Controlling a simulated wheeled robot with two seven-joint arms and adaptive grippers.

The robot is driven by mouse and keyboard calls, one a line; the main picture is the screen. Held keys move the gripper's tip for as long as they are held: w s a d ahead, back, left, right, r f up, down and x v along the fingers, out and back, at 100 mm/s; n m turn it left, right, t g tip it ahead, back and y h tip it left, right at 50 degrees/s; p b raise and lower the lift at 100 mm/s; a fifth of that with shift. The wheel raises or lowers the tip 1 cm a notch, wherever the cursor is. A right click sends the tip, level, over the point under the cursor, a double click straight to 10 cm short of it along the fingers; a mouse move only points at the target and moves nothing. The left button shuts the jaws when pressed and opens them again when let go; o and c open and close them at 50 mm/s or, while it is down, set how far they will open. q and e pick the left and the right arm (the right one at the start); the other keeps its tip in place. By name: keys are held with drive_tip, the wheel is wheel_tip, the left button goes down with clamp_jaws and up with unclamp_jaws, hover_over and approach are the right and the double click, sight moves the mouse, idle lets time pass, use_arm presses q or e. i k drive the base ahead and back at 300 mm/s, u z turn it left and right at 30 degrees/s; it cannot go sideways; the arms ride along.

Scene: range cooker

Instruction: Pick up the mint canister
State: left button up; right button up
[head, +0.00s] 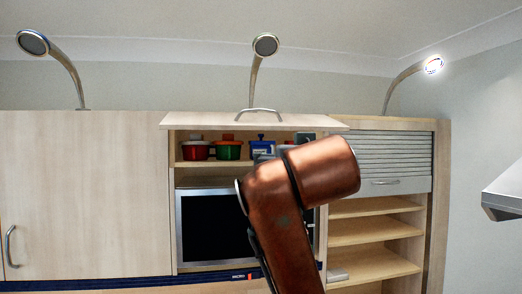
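I cannot pick out a mint canister with certainty. The cupboard shelf (200,163) under the raised flap holds a red pot (195,151), a green pot (228,151) and a blue container (262,146). More small items stand to the right of the blue container, partly hidden behind my copper-coloured arm, and their colours are hard to tell. The arm rises from the bottom centre and bends to the right in front of the cupboard. Neither gripper shows in the head view.
The raised flap (235,121) juts out above the shelf. A microwave-like dark-fronted appliance (210,226) sits below it. To the right are open shelves (375,232) under a roller shutter (385,154). A closed cabinet door (85,195) is at the left, a hood (505,196) at far right.

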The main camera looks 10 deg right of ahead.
sight(266, 146)
drive_tip(key=i, duration=1.3)
